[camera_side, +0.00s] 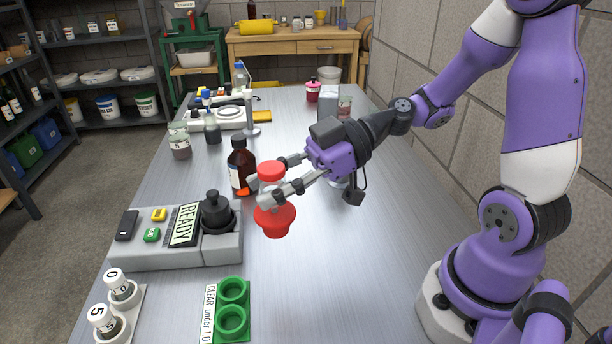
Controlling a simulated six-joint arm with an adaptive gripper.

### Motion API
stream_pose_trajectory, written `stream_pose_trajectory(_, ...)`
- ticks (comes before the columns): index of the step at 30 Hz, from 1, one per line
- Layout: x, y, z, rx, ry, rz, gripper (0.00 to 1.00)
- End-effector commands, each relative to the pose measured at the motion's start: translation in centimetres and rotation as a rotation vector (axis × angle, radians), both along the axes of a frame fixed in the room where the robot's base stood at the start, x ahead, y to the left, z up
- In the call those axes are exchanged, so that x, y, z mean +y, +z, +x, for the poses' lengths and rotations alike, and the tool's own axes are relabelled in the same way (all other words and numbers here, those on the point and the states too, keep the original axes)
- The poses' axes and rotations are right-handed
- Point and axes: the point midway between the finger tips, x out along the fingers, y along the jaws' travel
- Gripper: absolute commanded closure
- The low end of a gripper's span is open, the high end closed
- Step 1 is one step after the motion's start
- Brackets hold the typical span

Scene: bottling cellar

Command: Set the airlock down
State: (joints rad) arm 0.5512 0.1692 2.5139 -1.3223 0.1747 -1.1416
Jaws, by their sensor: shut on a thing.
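The airlock, taken to be the red piece (275,222) with a rounded top and a wide flared lower part, is near the middle of the side view. My gripper (262,190) reaches in from the right and is shut on it, with the fingers across its middle. The fingers hide part of its middle. It looks upright. Its lower end shows against the bare metal table (330,270); I cannot tell whether it touches the table or hangs just above it.
A brown bottle (241,168) stands just behind the fingers. A grey device reading READY (185,225) is to the left. A green two-ring holder (232,322) marked CLEAR is in front, beside white-capped vials (118,285). The table right of the holder is clear.

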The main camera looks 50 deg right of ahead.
Motion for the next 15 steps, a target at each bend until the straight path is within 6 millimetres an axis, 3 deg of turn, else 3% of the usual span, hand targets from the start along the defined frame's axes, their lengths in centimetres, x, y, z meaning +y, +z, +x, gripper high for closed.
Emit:
stream_pose_trajectory(3, -3.9, 2.3, 3.4, -0.016, -0.259, -0.006, 1.0)
stream_pose_trajectory(6, -6.6, 4.6, 5.3, -0.02, -0.424, -0.006, 1.0)
stream_pose_trajectory(15, -13.3, 10.7, 10.1, -0.009, -0.705, -0.002, 1.0)
